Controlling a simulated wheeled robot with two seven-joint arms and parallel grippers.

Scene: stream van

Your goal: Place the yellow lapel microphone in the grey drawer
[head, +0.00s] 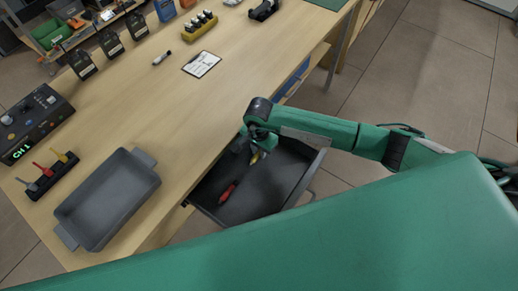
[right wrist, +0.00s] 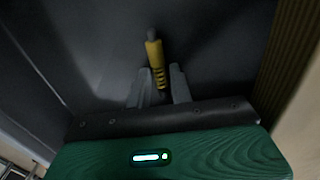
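The yellow lapel microphone (right wrist: 154,62) is between the two fingers of my right gripper (right wrist: 160,85), which appear closed on its sides. In the head view the yellow microphone (head: 255,157) shows as a small piece below the right gripper (head: 253,150), over the far part of the open drawer. The grey drawer (head: 262,198) is pulled out from under the table. Its dark floor fills much of the right wrist view; whether the microphone touches it I cannot tell. My left gripper is not in view.
A red-handled item (head: 228,190) lies in the drawer. A grey tray (head: 108,200) stands on the table (head: 150,120), beside a dark rack (head: 48,178) with coloured pieces and a control box (head: 32,122). A clipboard (head: 201,64) lies farther back. The table's middle is mostly clear.

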